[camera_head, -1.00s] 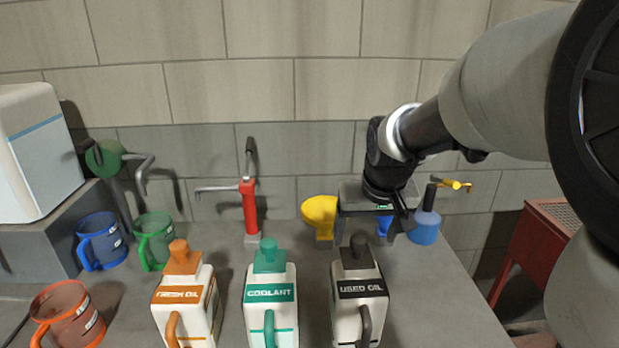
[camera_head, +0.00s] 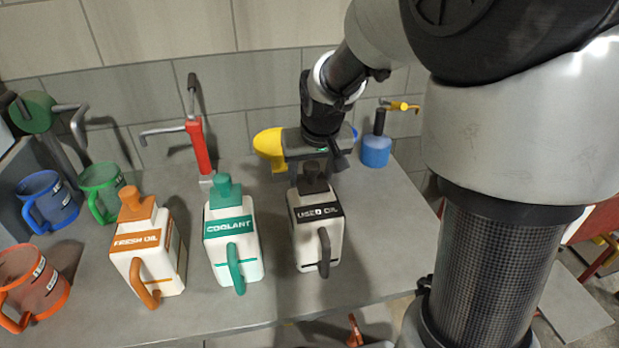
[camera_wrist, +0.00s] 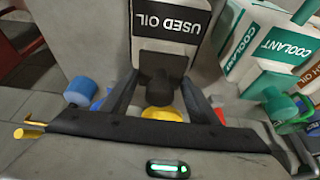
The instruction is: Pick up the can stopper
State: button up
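The used oil can (camera_head: 318,232) is white with a black label, black handle and a black stopper (camera_head: 312,180) on top. In the wrist view the can (camera_wrist: 170,30) appears upside down, with its stopper's round knob (camera_wrist: 158,90) toward me. My gripper (camera_head: 318,167) is just behind and above this stopper. In the wrist view my gripper (camera_wrist: 159,88) is open, one finger on each side of the knob in the picture. I see no clear contact and cannot judge the depth. The coolant can (camera_head: 232,240) has a teal stopper (camera_head: 223,186); the fresh oil can (camera_head: 150,245) has an orange stopper (camera_head: 133,202).
A red tap post (camera_head: 199,148) stands behind the coolant can. Blue (camera_head: 47,200), green (camera_head: 102,190) and orange (camera_head: 30,285) mugs stand at left. The bench front is mostly clear.

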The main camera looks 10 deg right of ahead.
jog(key=c, duration=0.4)
jog(key=shift+w+r, duration=0.1)
jog(key=shift+r, duration=0.25)
notch_tip(320, 180, up, 9)
jog(key=shift+r+p, duration=0.15)
jog(key=shift+p, duration=0.25)
